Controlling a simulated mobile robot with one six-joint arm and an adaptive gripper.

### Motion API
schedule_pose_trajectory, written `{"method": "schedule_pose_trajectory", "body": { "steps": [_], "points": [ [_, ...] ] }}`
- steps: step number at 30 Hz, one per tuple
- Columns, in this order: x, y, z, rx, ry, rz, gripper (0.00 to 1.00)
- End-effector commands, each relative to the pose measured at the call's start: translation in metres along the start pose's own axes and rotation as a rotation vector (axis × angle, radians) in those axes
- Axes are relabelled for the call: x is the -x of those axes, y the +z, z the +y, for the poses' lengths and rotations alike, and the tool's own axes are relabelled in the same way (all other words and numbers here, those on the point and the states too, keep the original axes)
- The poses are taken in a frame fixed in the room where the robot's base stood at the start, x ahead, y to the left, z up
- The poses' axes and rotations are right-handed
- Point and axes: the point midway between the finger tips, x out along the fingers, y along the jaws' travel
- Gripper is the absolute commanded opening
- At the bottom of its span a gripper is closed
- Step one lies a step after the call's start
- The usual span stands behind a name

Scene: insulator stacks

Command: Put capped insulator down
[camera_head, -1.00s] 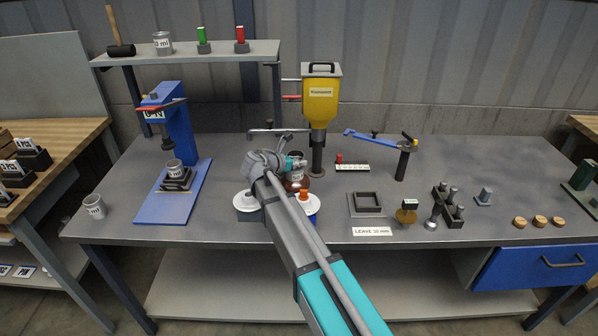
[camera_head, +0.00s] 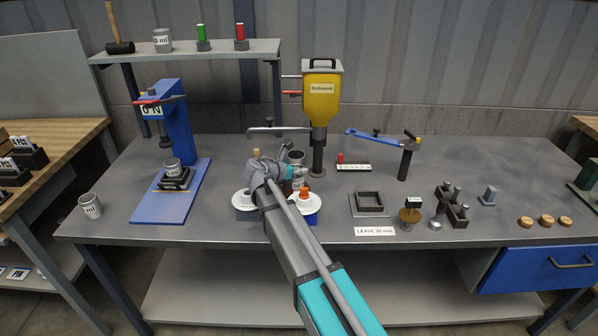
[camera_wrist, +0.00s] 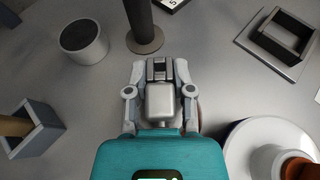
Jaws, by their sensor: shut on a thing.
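My gripper (camera_head: 296,173) is shut in front of the yellow dispenser's column. In the wrist view its fingers (camera_wrist: 158,69) point toward that column over the grey bench. The capped insulator in its grip is almost wholly hidden by the gripper. Only a thin brown edge (camera_wrist: 201,112) shows at the gripper's right side in the wrist view. I cannot tell whether it touches the bench. Another orange-brown piece (camera_head: 305,195) sits on a white disc to the right of my gripper, and it also shows in the wrist view (camera_wrist: 301,168).
A grey, dark-topped cup (camera_wrist: 84,37) stands left of the dispenser column (camera_wrist: 143,37). A square box with a tan peg (camera_wrist: 33,128) is on the left. A square dark frame (camera_head: 370,209) lies to the right, behind a "LEAVE" label (camera_head: 375,231). A blue press (camera_head: 172,125) stands farther left.

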Motion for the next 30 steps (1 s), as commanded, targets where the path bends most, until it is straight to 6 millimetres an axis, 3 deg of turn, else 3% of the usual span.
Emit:
{"method": "schedule_pose_trajectory", "body": {
  "steps": [9, 10, 15, 30],
  "points": [
    [-0.0007, -0.0016, 0.0001, 0.001, 0.0, -0.003, 0.0],
    [-0.0006, -0.0018, 0.0001, 0.0, 0.0, 0.0, 0.35],
    [-0.0004, -0.0014, 0.0001, 0.0, 0.0, 0.0, 0.66],
    [0.0006, 0.001, 0.0001, 0.0, 0.0, 0.0, 0.66]
  ]
}}
